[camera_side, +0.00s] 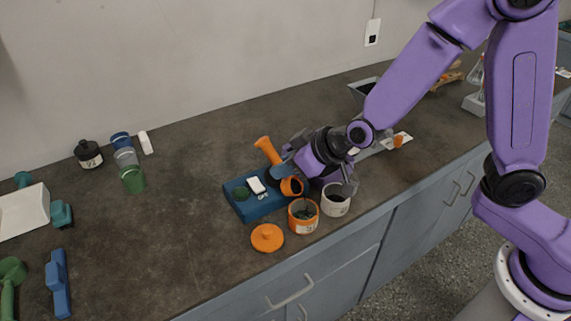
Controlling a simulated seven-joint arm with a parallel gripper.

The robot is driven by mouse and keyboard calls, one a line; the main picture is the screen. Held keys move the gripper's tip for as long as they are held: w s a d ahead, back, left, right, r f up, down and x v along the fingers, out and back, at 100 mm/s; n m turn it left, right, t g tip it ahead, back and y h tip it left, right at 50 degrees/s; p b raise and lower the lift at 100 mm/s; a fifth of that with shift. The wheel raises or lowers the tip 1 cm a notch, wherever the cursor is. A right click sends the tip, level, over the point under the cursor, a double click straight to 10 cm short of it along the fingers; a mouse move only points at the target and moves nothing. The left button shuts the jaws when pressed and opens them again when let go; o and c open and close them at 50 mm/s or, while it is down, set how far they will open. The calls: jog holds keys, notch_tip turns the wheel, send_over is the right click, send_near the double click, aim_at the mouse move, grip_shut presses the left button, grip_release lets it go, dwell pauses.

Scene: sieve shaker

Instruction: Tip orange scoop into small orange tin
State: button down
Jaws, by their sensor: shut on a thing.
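The orange scoop (267,149) is held in my gripper (282,173). Its handle points up and left, and its round cup (292,186) is at the lower end, tilted, just above and left of the small orange tin. My gripper is shut on the scoop, though the fingertips are partly hidden. The small orange tin (303,222) stands open near the counter's front edge, with dark contents inside. Its orange lid (267,238) lies on the counter to its left. Whether anything is in the cup cannot be made out.
A white tin (337,199) stands close on the tin's right.

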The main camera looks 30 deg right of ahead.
jog(key=shift+d, duration=0.1)
dwell(0.5)
jog(key=shift+s+d+r+t+y, duration=0.1)
jog(key=shift+s+r+t+y, duration=0.1)
jog(key=shift+s+t+y, duration=0.3)
jog(key=shift+w, duration=0.15)
dwell(0.6)
jog(key=shift+s+d+r+t, duration=0.2)
jog(key=shift+s+t, duration=0.15)
jog(key=shift+t, duration=0.35)
jog(key=shift+s+d+t+y, duration=0.1)
jog(key=shift+t+y, duration=0.2)
dwell(0.5)
jog(key=shift+s+d+r+t, duration=0.1)
jog(key=shift+s+d+t, duration=0.05)
jog(key=shift+s+t, duration=0.15)
dwell(0.7)
jog(key=shift+s+d+t+y, duration=0.2)
jog(key=shift+s+t+y, duration=0.15)
jog(key=shift+t+y, duration=0.2)
